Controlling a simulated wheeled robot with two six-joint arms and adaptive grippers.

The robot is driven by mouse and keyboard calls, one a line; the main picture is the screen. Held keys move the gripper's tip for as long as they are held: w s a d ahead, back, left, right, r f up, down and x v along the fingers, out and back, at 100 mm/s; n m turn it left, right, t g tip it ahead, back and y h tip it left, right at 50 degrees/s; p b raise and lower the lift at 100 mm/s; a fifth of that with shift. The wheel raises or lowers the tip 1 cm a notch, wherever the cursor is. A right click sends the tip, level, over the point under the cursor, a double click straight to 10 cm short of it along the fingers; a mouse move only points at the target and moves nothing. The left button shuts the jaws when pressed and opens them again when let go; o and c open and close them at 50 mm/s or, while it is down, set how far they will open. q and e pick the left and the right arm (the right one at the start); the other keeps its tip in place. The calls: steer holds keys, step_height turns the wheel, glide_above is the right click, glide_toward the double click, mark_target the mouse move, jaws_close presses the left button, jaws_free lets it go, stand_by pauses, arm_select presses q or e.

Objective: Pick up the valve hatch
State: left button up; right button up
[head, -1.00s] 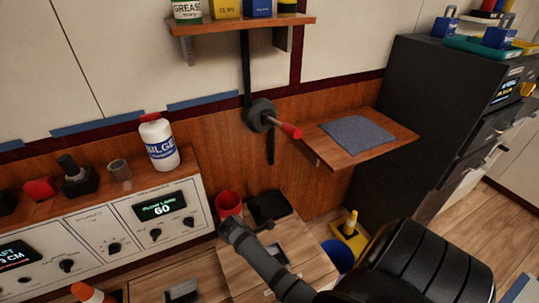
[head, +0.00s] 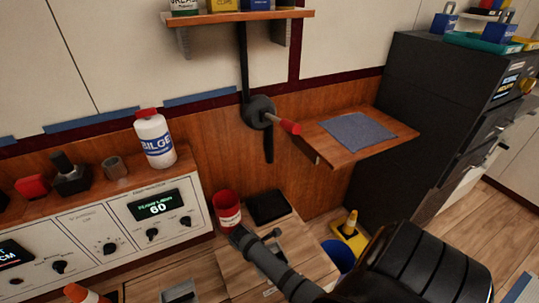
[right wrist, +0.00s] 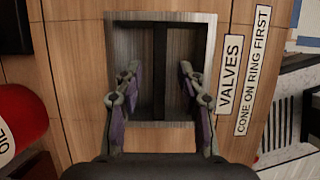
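The valve hatch (right wrist: 80,80) is a light wood panel with labels reading VALVES and CONE ON RING FIRST. A metal-framed recess in it is crossed by a dark handle bar (right wrist: 160,60). In the head view the hatch (head: 312,262) lies low in the centre, partly hidden by my right arm. My right gripper (right wrist: 160,88) is open over the recess, one finger on each side of the bar; contact cannot be told. It also shows in the head view (head: 238,238), where its fingers are hard to make out. My left gripper is not in view.
A red can (head: 228,212) stands close beside the right gripper, with a black tray (head: 267,207) behind. A blue bucket (head: 338,256) and a yellow base with cone (head: 348,232) are to the right. A control console (head: 150,215) borders the left. A wooden shelf (head: 395,135) juts from the wall.

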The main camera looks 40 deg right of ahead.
steer(key=shift+f, duration=0.2)
stand_by(0.4)
steer(key=shift+c, duration=0.2)
jaws_close()
steer(key=shift+r+p, duration=0.1)
steer(key=shift+p, duration=0.2)
